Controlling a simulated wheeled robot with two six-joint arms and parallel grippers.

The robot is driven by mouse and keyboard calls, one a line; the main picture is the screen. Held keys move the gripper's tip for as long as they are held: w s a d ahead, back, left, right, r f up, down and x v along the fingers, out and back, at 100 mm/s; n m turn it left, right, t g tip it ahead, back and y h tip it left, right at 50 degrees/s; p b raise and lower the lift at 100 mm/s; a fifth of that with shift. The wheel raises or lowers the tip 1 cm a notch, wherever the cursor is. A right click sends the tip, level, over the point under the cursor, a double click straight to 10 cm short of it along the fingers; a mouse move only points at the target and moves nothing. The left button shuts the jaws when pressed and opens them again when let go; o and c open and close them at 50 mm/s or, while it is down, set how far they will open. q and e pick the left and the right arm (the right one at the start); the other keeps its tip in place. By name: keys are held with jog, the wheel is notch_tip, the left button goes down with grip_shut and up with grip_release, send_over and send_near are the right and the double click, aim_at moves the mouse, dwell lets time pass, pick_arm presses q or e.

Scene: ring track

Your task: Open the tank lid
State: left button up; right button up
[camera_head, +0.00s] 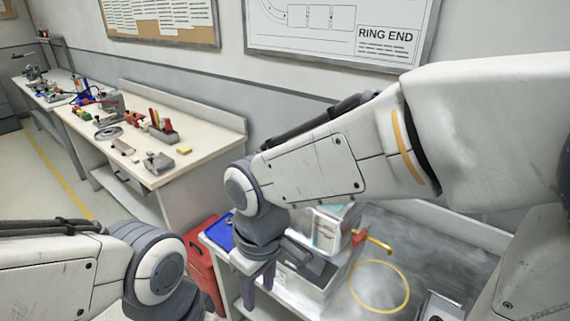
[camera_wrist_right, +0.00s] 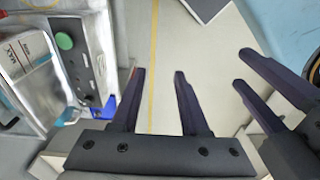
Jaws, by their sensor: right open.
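My right gripper (camera_head: 256,284) points down in front of a light bench unit in the head view; its two dark fingers are apart and empty in the right wrist view (camera_wrist_right: 157,72). The unit carries a grey control panel (camera_wrist_right: 85,65) with a green button (camera_wrist_right: 64,41), left of those fingers. A broad grey, blurry surface (camera_head: 430,245) with a yellow ring (camera_head: 353,290) on it lies right of the gripper; I cannot tell whether it is the tank lid. My left gripper (camera_wrist_right: 241,66) shows at the right of the wrist view, fingers apart; it is outside the head view.
A white labelled box (camera_head: 325,232) and a red-and-yellow tap-like part (camera_head: 375,242) stand on the unit. A blue tray (camera_head: 219,234) and a red cabinet (camera_head: 204,265) are at its left. A cluttered workbench (camera_head: 205,150) stands behind left. Open floor lies between.

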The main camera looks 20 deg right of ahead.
jog(key=w+d+r+h+p, duration=0.1)
jog(key=w+d+r+p, duration=0.25)
jog(key=w, duration=0.35)
jog(key=w+d+r+t+p, duration=0.1)
jog(key=w+d+r+p, duration=0.2)
jog(key=w, duration=0.5)
jog(key=w+d+r+h+p, duration=0.1)
jog(key=w+d+r, duration=0.25)
jog(key=w, duration=0.35)
jog(key=w+d+p, duration=0.2)
jog(key=w+d, duration=0.3)
jog(key=d, duration=0.2)
pick_arm(q)
notch_tip(320, 180, up, 14)
jog(key=p, duration=0.2)
jog(key=shift+p, duration=0.3)
pick_arm(e)
jog(key=f, duration=0.6)
jog(key=w+d+f, duration=0.1)
jog(key=f, duration=0.3)
jog(key=shift+d, duration=0.1)
jog(key=shift+w+r, duration=0.1)
grip_shut()
